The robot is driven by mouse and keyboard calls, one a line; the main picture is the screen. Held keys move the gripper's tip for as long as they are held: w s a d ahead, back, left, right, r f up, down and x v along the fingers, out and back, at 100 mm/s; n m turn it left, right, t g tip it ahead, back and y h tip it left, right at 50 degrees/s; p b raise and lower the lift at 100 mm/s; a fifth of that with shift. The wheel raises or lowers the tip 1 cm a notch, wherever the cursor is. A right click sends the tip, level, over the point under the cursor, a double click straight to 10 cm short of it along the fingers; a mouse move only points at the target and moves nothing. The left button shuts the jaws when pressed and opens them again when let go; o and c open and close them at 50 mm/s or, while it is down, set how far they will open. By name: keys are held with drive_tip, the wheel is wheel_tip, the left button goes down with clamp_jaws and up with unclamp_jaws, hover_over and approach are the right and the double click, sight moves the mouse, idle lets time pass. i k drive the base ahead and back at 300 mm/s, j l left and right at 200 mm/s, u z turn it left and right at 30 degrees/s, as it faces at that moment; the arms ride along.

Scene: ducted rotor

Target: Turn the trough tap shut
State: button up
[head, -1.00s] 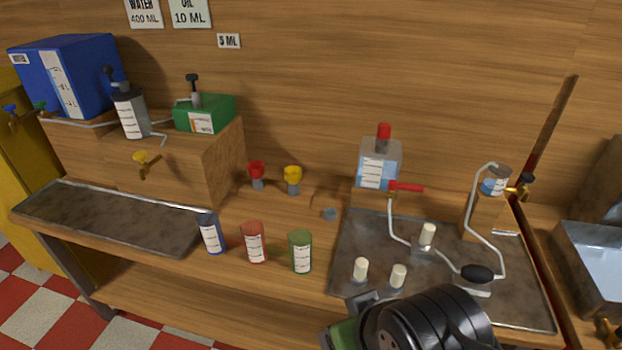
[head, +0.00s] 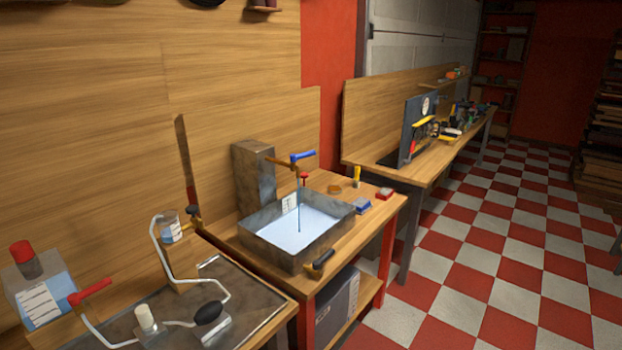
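The trough (head: 262,250) is a grey metal basin holding pale blue water, standing on a wooden bench in the middle of the head view. Above its back edge is a brass tap with a blue lever handle (head: 302,156). A thin blue stream of water (head: 299,207) runs from this tap down into the trough. A second brass tap with a dark handle (head: 320,263) sits low on the trough's front wall. A measuring scale label shows inside the trough. My gripper is not in view.
Blue and red small blocks (head: 363,205) sit right of the trough. Checkered floor (head: 470,270) is open at right.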

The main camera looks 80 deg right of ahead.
sight(294, 157)
drive_tip(key=z, duration=2.5)
